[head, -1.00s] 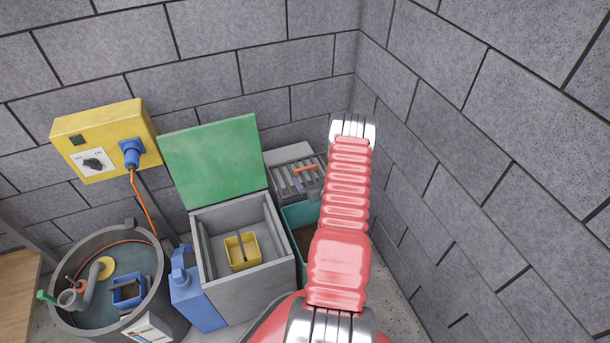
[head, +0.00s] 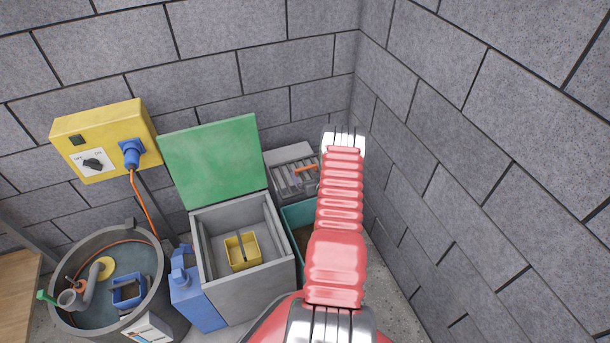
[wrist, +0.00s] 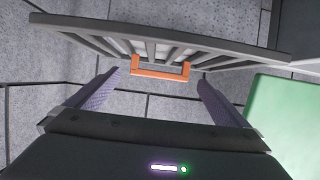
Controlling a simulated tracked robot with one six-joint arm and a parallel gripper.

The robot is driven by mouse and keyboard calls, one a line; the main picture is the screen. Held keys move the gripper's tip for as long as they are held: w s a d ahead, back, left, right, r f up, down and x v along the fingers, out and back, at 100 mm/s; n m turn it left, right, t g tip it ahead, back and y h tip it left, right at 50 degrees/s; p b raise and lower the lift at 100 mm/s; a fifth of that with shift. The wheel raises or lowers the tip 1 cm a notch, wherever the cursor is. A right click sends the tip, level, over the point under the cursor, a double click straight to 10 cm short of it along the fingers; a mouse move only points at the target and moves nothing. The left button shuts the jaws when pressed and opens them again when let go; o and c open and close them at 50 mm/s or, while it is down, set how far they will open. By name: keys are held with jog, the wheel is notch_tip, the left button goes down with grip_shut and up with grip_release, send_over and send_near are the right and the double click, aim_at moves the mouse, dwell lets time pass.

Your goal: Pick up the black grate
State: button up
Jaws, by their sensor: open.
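The grate (wrist: 200,42) is a dark grey slatted panel with an orange handle (wrist: 160,72), lying across the upper part of the wrist view. In the head view, the grate (head: 284,183) is in the back corner, left of my arm, partly hidden by it. My gripper (wrist: 158,79) is open in the wrist view. Its two purple-grey fingers stand on either side of the orange handle, wider apart than the handle. I cannot tell whether the fingertips are level with the handle. The gripper is hidden behind my arm in the head view.
A grey box (head: 253,292) with a raised green lid (head: 213,160) stands left of the grate. A teal bin (head: 291,215) is in front of the grate. A blue canister (head: 197,305) and round tub (head: 168,320) stand further left. Block walls close the corner.

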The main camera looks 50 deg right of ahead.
aim_at(308, 177)
jog(key=shift+x, duration=1.1)
jog(key=shift+r, duration=0.1)
jog(key=c, duration=1.4)
jog(key=shift+o, duration=0.2)
jog(key=shift+r, duration=0.15)
notch_tip(308, 177, up, 10)
